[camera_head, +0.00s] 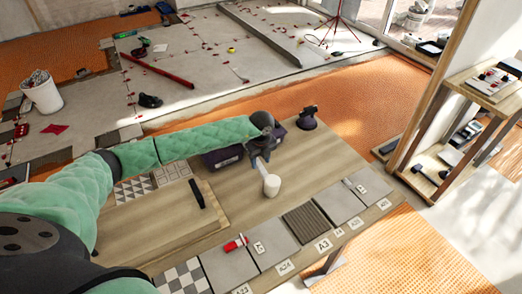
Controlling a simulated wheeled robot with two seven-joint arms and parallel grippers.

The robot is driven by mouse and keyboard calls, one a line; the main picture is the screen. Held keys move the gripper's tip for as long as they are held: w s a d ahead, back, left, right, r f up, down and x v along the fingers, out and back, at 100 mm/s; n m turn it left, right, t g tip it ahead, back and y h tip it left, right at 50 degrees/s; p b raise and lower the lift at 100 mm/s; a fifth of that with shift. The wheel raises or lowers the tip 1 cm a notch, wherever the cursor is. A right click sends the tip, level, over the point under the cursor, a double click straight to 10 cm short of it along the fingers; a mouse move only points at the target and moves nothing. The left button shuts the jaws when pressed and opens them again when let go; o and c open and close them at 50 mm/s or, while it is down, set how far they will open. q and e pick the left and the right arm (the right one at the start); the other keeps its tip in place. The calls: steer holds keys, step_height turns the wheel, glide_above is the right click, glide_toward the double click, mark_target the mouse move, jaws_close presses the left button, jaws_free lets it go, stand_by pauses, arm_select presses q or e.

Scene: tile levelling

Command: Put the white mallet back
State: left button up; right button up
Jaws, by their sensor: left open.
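The white mallet (271,186) is on the wooden worktable (228,199), near its middle. Its pale cylindrical head shows, while its handle is mostly hidden by my left gripper. My left gripper (260,163) is open, just behind the mallet's head, with its fingers low over the table. I cannot tell whether the fingers touch the mallet. My right gripper is not in view.
A wooden shelf (478,92) with tools stands at right.

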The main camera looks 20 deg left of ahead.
mark_target(261, 166)
arm_select(q)
step_height(261, 166, up, 8)
steer(key=b, duration=0.2)
steer(key=shift+d+r+b, duration=0.15)
steer(key=shift+r+b, duration=0.05)
steer(key=shift+b, duration=0.1)
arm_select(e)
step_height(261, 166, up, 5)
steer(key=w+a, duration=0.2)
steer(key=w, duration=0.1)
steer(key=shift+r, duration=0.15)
arm_select(q)
steer(key=shift+s+f, duration=0.1)
steer(key=shift+s, duration=0.05)
